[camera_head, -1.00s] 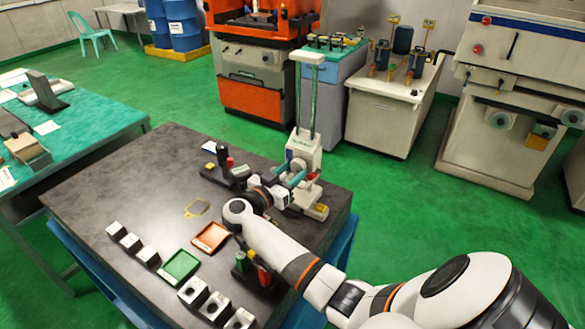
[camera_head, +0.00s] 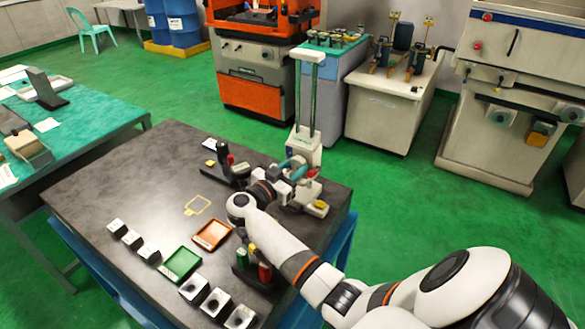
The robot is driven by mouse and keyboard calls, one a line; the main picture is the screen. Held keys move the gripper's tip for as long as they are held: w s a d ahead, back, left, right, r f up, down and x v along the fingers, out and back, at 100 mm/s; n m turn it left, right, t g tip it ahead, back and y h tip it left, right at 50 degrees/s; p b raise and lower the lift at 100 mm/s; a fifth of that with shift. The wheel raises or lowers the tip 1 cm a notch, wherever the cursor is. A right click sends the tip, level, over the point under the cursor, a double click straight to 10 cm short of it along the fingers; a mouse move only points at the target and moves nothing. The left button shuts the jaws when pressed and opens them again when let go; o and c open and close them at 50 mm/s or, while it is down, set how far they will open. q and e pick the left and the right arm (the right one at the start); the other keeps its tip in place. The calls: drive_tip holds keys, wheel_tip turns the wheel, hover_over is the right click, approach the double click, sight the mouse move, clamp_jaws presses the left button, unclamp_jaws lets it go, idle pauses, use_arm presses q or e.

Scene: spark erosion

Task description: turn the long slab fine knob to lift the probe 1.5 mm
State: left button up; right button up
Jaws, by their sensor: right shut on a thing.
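The tall gauge stand (camera_head: 303,147) stands at the table's back right corner, with two upright posts and a white head on top. A white carriage with teal bars (camera_head: 291,163) and a red part sits low on it. My right gripper (camera_head: 286,188) reaches in at the carriage and is shut on what appears to be the long slab fine knob. The wrist and fingers hide most of the knob, and its angle cannot be read. The probe is too small to make out. My left gripper is not in view.
On the dark table (camera_head: 110,185) lie an orange tray (camera_head: 212,235), a green tray (camera_head: 181,264) and several white blocks with dark tops. A holder with green, yellow and red pieces (camera_head: 264,272) stands close below my right forearm. A dark device (camera_head: 222,165) stands left of the gripper.

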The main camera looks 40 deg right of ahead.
drive_tip(key=o, duration=0.7)
drive_tip(key=a+b, duration=0.1)
drive_tip(key=a, duration=0.3)
drive_tip(key=s+a+b, duration=0.1)
drive_tip(key=a, duration=0.3)
drive_tip(key=s+a+b, duration=0.1)
drive_tip(key=a+b, duration=0.1)
drive_tip(key=a, duration=0.2)
drive_tip(key=shift+s, duration=0.1)
